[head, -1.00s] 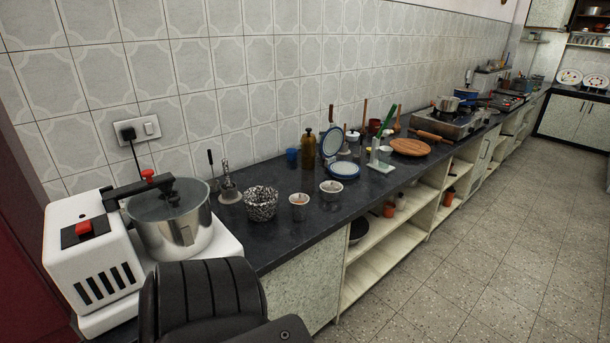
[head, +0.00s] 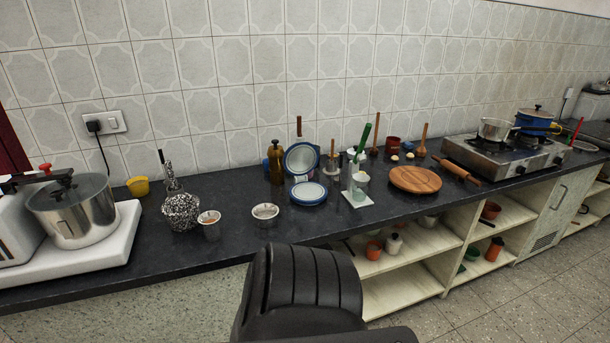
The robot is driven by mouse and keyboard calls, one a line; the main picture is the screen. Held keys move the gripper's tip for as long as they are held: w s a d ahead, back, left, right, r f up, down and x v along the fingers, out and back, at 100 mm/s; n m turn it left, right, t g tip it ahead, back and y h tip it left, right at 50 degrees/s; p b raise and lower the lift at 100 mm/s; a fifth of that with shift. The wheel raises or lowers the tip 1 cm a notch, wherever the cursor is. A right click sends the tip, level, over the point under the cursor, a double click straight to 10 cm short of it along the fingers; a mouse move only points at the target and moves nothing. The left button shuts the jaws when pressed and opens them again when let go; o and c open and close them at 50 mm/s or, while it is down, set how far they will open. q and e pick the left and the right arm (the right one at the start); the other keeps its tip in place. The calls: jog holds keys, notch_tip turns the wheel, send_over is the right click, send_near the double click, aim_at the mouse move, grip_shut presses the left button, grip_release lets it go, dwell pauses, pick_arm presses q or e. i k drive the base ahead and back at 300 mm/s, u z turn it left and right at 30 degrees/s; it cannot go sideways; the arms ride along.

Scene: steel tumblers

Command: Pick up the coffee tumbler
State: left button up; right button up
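A small steel tumbler (head: 210,226) with a brownish top stands upright on the dark counter (head: 130,255), near its front edge. A wider, shallower steel cup (head: 265,214) stands just to its right. I cannot tell for certain which is the coffee tumbler; the narrower one looks most like it. A black-and-white speckled vessel (head: 180,212) stands behind and left of the tumbler. Neither of my grippers shows in the head view.
A wet grinder with a steel drum (head: 75,212) fills the counter's left end. A yellow cup (head: 138,186), brown bottle (head: 276,165), blue-rimmed plates (head: 309,193), wooden board (head: 415,179) and stove (head: 500,155) line the counter. Open shelves (head: 400,262) lie below. Floor is clear at right.

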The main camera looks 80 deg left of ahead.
aim_at(210, 221)
jog(key=i, duration=0.7)
jog(key=u, duration=2.2)
